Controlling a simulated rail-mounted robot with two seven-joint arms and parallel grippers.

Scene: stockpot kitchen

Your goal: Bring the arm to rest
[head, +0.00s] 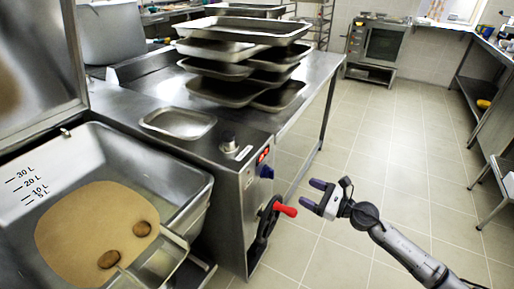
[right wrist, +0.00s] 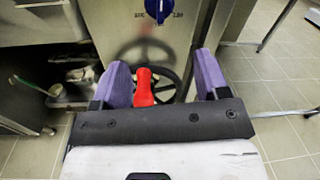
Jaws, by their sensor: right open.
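My right gripper (head: 314,197) is in the middle of the head view, its arm coming in from the lower right. Its purple fingers are apart with nothing between them in the head view. It points at the red handle (head: 285,208) of the black handwheel (head: 264,228) on the side of the cooking unit, with a small gap between. In the right wrist view, the red handle (right wrist: 143,88) shows in front of the open gripper (right wrist: 163,85), nearer the left finger. My left gripper is not in view.
The tilting pan (head: 190,215) at left holds brown liquid with two brown lumps. Stacked trays (head: 245,30) and a single tray (head: 178,122) stand on the steel counter. A blue knob (head: 266,171) sits above the handwheel. The tiled floor (head: 390,150) to the right is clear.

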